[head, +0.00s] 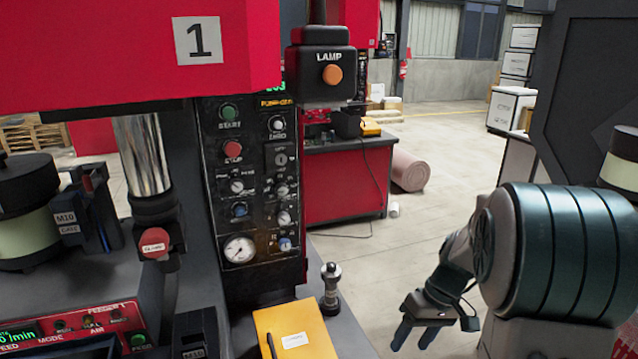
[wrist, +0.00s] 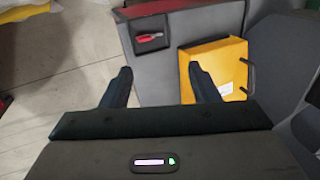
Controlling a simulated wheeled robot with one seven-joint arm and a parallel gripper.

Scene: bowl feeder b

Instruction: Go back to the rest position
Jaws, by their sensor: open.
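My gripper (head: 416,335) hangs low at the right in the head view, over the floor and to the right of the machine. In the wrist view its two fingers (wrist: 160,80) stand apart with nothing between them. My gripper is open, empty and apart from the machine. My arm comes in from the right edge of the head view.
The red and black machine with its control panel (head: 250,175) fills the left. A yellow binder (head: 293,333) lies on its ledge; it also shows in the wrist view (wrist: 212,70). A red workbench (head: 345,180) stands behind.

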